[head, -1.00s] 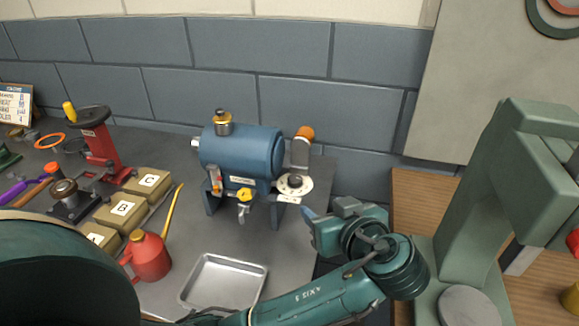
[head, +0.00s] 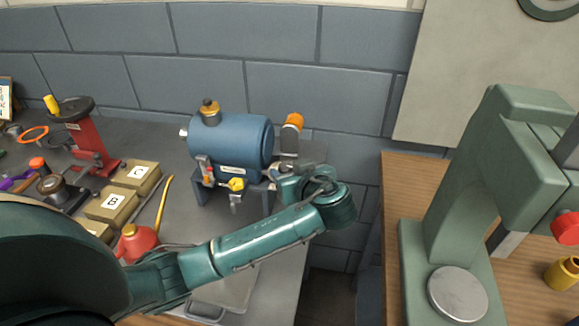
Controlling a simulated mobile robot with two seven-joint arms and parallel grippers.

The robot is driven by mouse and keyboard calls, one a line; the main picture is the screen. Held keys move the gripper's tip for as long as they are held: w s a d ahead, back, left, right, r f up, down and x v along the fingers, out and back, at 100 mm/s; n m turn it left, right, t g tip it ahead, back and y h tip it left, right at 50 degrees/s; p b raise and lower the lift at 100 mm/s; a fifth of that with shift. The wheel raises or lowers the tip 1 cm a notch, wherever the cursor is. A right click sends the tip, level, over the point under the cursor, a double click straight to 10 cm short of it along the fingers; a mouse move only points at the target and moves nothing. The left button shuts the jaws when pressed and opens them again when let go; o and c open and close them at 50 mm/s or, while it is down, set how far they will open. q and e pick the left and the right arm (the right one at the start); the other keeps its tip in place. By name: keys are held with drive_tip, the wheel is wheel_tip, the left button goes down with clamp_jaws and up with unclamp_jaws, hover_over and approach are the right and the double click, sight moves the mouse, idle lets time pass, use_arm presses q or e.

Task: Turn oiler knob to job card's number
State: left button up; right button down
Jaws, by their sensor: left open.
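A blue cylindrical casing (head: 232,142) stands on the grey bench, with a brass knob (head: 210,112) on top and a yellow valve (head: 236,184) at its front. At its right is an upright grey fitting with an orange cap (head: 293,121). The pale round dial with a dark centre seen earlier below this fitting is now largely hidden by my left gripper (head: 277,183). The gripper is open at the casing's lower right; I cannot tell whether it touches anything. A framed card (head: 6,100) is cut off at the left edge, its writing unreadable. My right gripper is out of view.
Boxes marked C (head: 138,177) and B (head: 112,205) and a red oil can (head: 137,243) stand left of the casing. My left arm crosses above a metal tray (head: 205,311). A green press (head: 455,190) stands on the wooden bench at right, beyond a gap.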

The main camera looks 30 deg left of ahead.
use_arm(q)
drive_tip(key=shift+w+a+f, duration=0.15)
drive_tip(key=shift+w+a, duration=0.15)
drive_tip(key=c, duration=1)
drive_tip(key=shift+o, duration=0.2)
drive_tip(key=shift+s+t, duration=0.1)
drive_tip(key=shift+t, duration=0.2)
drive_tip(key=shift+s+a+m+t+h, duration=0.1)
drive_tip(key=shift+m+t+h, duration=0.2)
drive_tip(key=shift+m+h, duration=0.2)
drive_tip(key=shift+s+a+m+t+h, duration=0.1)
drive_tip(key=shift+m+t+h, duration=0.2)
drive_tip(key=shift+m+h, duration=0.15)
drive_tip(key=m+t+h, duration=0.1)
drive_tip(key=m, duration=0.1)
drive_tip(key=m+t+h, duration=0.1)
drive_tip(key=h, duration=0.1)
drive_tip(key=shift+s+a+m, duration=0.15)
drive_tip(key=shift+a+m, duration=0.2)
drive_tip(key=m+h, duration=0.1)
drive_tip(key=h, duration=0.1)
drive_tip(key=m+h, duration=0.2)
drive_tip(key=a+m+t+h, duration=0.1)
drive_tip(key=m+h, duration=0.1)
drive_tip(key=shift+h, duration=0.25)
drive_tip(key=shift+m, duration=0.3)
